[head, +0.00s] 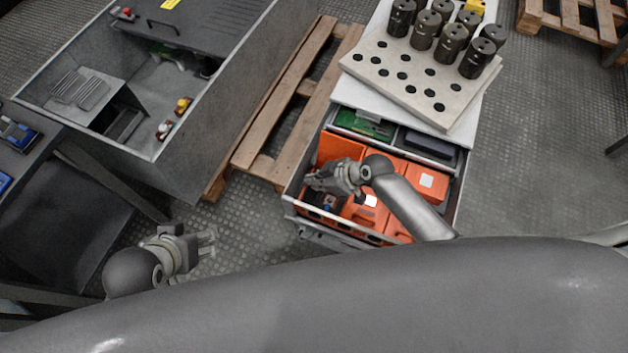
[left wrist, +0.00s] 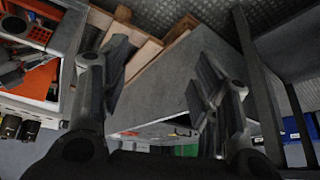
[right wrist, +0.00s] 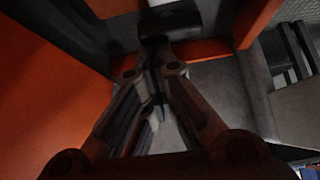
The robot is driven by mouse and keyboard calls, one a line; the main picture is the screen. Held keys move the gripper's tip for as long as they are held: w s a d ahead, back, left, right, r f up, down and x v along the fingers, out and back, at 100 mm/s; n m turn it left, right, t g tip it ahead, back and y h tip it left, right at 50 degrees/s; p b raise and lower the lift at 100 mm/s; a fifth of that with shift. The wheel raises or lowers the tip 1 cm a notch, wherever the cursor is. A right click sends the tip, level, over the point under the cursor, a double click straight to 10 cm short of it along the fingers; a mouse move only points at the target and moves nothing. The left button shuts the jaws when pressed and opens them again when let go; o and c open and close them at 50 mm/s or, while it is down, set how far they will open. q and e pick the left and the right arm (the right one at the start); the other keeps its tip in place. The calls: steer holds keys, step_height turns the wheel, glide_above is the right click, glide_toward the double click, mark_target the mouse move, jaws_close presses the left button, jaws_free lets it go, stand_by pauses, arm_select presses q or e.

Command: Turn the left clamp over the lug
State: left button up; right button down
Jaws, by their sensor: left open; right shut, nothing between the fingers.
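A grey open-topped cabinet (head: 200,130) stands at the upper left in the head view. Inside it are a small part with a yellow top (head: 183,105) and a small red and white part (head: 165,130). I cannot tell whether either is the left clamp, and I cannot make out the lug. My left gripper (head: 208,243) is open and empty, low in front of the cabinet and apart from it. In the left wrist view the cabinet's grey wall (left wrist: 160,88) shows between its fingers. My right gripper (head: 314,182) is shut and empty over an open drawer (head: 300,200).
The drawer holds orange cases (head: 340,150) and a dark item. Above it, a perforated board (head: 400,80) carries several dark cylinders (head: 424,30). A wooden pallet (head: 270,120) lies between cabinet and drawer. A dark table (head: 35,155) stands at the left edge.

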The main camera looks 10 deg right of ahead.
steer(key=shift+m+p, duration=0.3)
steer(key=shift+p, duration=0.15)
arm_select(q)
steer(key=s+g, duration=0.1)
steer(key=s+a, duration=0.1)
steer(key=s, duration=0.1)
steer(key=shift+s+f+g, duration=0.2)
steer(key=shift+s+g, duration=0.05)
steer(key=shift+g, duration=0.15)
